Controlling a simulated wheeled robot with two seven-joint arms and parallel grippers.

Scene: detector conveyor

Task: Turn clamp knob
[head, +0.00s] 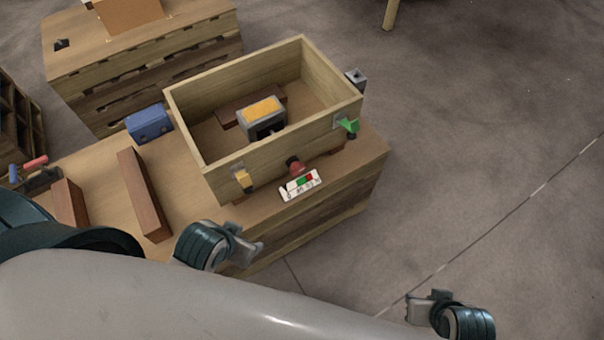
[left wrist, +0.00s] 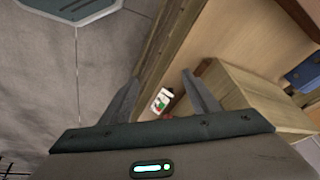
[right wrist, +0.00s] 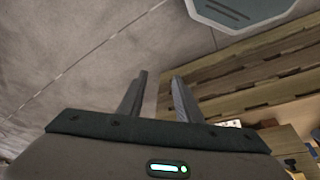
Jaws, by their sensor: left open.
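A dark red knob (head: 295,166) sticks out of the near wall of the wooden box (head: 285,50), above a white label plate (head: 300,186) with a green and red band. A green lever (head: 347,126) and a yellow lever (head: 243,179) sit at this wall's two ends. I cannot tell which one is the clamp knob. My left gripper (head: 252,251) is open and empty, apart from the box, below and left of the plate. In the left wrist view the plate (left wrist: 162,101) shows between the fingers (left wrist: 161,82). My right gripper (head: 418,305) is open and empty over the floor; its fingers (right wrist: 160,77) stand apart.
The box stands on a wooden bench (head: 105,165) and holds a grey block with a yellow top (head: 263,108). A blue case (head: 149,123) and brown bars (head: 144,190) lie to its left. A pallet stack (head: 150,75) stands behind. The floor at right is clear.

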